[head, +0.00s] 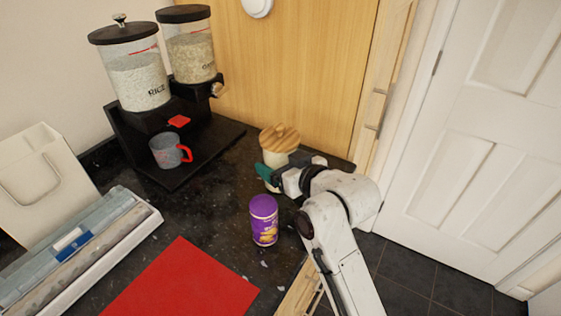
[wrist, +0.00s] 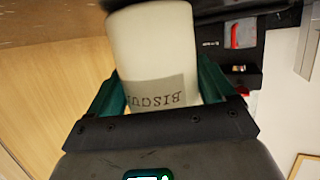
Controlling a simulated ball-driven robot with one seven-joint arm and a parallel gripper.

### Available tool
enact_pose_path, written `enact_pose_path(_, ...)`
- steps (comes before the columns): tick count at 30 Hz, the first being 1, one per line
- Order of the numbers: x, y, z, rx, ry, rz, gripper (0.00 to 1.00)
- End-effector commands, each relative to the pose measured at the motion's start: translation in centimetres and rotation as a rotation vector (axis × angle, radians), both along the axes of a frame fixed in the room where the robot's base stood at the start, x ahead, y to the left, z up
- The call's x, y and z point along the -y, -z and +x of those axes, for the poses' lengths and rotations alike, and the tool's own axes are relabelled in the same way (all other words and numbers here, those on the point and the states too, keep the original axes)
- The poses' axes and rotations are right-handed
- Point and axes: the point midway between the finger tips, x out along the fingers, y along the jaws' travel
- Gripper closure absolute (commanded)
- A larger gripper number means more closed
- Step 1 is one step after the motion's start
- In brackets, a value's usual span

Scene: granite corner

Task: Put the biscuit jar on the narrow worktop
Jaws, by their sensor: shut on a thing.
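The biscuit jar (head: 279,143) is cream with a wooden knobbed lid, and it stands at the back right of the dark worktop (head: 215,215). In the wrist view the jar (wrist: 153,50) is upside down in the picture, with part of the word "BISCUIT" on its label. My gripper (head: 268,176) has its green fingers on either side of the jar's body and is shut on it. Part of the jar's lower body is hidden behind my gripper in the head view. I cannot tell whether the jar's base touches the worktop.
A purple tub (head: 264,220) stands just in front of my gripper. A grey mug (head: 168,151) with a red handle stands under the black cereal dispenser (head: 150,120). A red mat (head: 182,284) lies at the front. A white door (head: 470,140) is at the right.

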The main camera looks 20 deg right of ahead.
Motion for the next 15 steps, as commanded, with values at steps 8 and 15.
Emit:
enact_pose_path(8,0.0,0.1,0.0,0.004,0.001,0.0,0.69)
enact_pose_path(15,0.0,1.0,0.0,-0.001,0.0,0.0,0.69)
